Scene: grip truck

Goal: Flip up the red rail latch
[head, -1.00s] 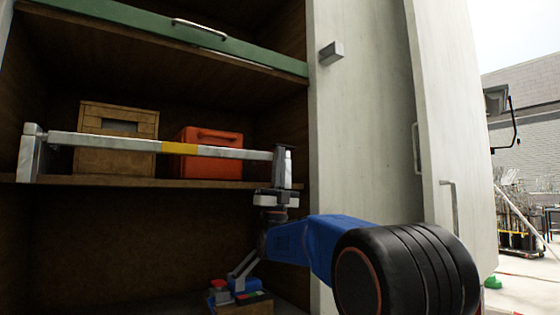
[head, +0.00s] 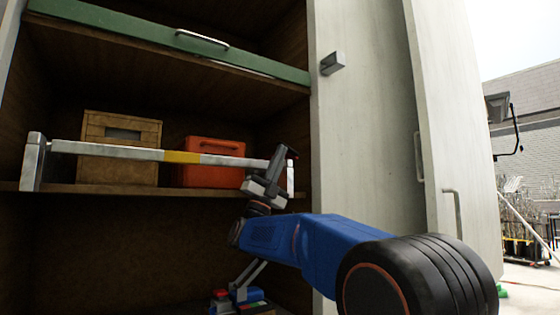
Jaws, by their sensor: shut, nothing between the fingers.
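A pale metal rail (head: 110,149) with a yellow band (head: 182,157) runs across the front of a shelf, between a left post (head: 34,162) and a right post (head: 290,178). I cannot make out a red latch on it; my gripper covers part of the rail's right end. My gripper (head: 284,156) is shut and empty. It points up, tilted to the right, in front of the rail just left of the right post. Whether it touches the rail cannot be told.
Behind the rail stand a brown wooden box (head: 118,166) and a red case (head: 212,172). A green panel with a handle (head: 202,40) crosses the cabinet above. A pale cabinet door (head: 368,130) stands to the right. Space below the shelf is largely open.

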